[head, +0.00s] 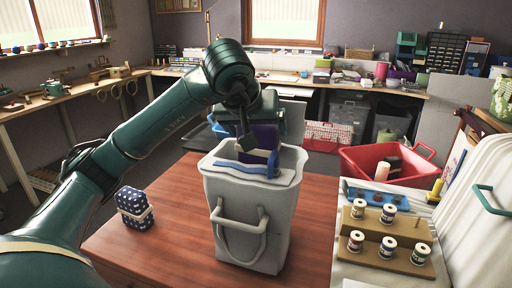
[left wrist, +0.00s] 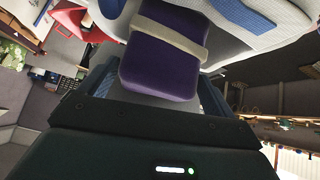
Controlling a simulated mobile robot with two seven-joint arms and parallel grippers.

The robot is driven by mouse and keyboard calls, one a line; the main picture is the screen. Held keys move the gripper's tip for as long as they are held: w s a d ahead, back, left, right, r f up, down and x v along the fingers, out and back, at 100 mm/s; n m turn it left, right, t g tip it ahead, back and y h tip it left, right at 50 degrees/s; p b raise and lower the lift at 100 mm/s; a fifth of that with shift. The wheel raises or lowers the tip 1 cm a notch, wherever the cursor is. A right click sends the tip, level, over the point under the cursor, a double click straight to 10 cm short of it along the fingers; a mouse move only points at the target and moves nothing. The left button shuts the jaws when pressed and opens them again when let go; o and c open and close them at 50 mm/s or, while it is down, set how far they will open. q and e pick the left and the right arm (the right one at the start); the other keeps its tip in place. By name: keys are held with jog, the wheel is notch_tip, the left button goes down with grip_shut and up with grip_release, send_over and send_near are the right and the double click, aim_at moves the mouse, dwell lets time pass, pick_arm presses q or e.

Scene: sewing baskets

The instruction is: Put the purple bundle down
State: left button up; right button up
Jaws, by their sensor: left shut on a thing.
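My left gripper (head: 256,146) is shut on the purple bundle (head: 266,131) above the open top of a light grey basket (head: 240,222) in the head view. The gripper partly hides the bundle there. In the left wrist view the purple bundle (left wrist: 160,66) sits between the two fingers, with a cream band (left wrist: 172,36) around it. Folded pale cloth and a blue piece (head: 240,168) lie at the basket's top. I cannot tell whether the bundle touches them. My right gripper is not in view.
A navy dotted bundle (head: 134,208) with a cream band stands on the red-brown table (head: 176,246), left of the basket. Right of the basket are a wooden stand (head: 388,257) with several thread spools and a red bin (head: 352,160). The table's front left is clear.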

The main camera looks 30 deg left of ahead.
aim_at(256, 151)
pick_arm(q)
jog(key=shift+f, duration=1.9)
jog(key=shift+f+b, duration=0.5)
jog(key=shift+b, duration=0.15)
jog(key=shift+f, duration=0.15)
jog(key=o, duration=0.9)
jog(key=shift+s+f, duration=0.1)
jog(key=shift+c, duration=0.2)
jog(key=w+p+v, duration=0.1)
jog(key=p+v, duration=0.1)
jog(key=v, duration=1.1)
jog(key=shift+r, duration=0.45)
